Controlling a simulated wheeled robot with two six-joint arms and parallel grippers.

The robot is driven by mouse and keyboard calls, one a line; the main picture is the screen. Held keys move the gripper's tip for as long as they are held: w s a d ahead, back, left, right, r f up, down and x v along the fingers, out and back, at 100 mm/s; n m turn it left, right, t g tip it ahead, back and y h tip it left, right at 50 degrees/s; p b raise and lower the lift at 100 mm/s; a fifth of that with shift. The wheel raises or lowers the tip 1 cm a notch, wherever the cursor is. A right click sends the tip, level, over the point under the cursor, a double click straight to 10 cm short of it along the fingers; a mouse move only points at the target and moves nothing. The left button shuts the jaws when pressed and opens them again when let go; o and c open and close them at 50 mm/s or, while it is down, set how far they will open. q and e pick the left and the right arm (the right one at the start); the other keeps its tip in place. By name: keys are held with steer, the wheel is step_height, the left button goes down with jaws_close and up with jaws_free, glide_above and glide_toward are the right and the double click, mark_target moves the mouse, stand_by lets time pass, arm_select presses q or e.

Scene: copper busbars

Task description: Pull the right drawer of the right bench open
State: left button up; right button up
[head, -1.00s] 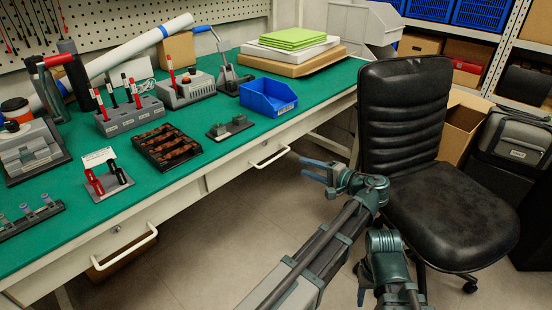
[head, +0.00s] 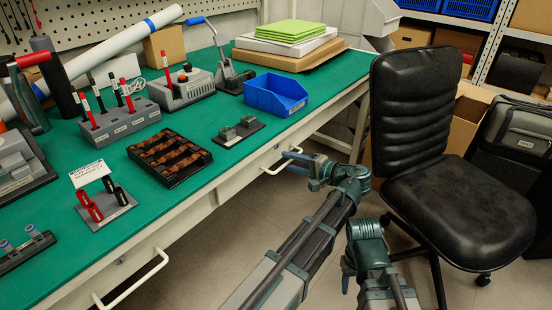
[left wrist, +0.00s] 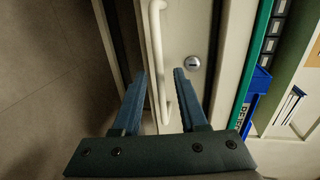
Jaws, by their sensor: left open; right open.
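The right bench drawer has a white bar handle (head: 270,166) on its front, under the green bench top. The handle (left wrist: 158,55) also shows in the left wrist view, beside a round lock (left wrist: 192,63) on the drawer front. My left gripper (head: 290,158) is open at this handle. In the left wrist view, the handle's near end lies between the two spread blue fingers (left wrist: 160,88), with gaps on both sides. The drawer looks closed. My right gripper (head: 347,277) is low in front of the chair, away from the bench, and its fingers are hardly visible.
A black office chair (head: 445,190) stands right of my arms. Another drawer handle (head: 130,280) is on the bench front at lower left. The bench top holds a blue bin (head: 275,94), a black tray (head: 170,155) and several tools. Some floor (head: 225,240) is clear before the bench.

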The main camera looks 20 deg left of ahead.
arm_select(q)
steer(key=shift+w+a+f, duration=0.1)
steer(key=shift+w+a, duration=0.05)
steer(key=shift+a, duration=0.2)
jaws_close()
stand_by(1.2)
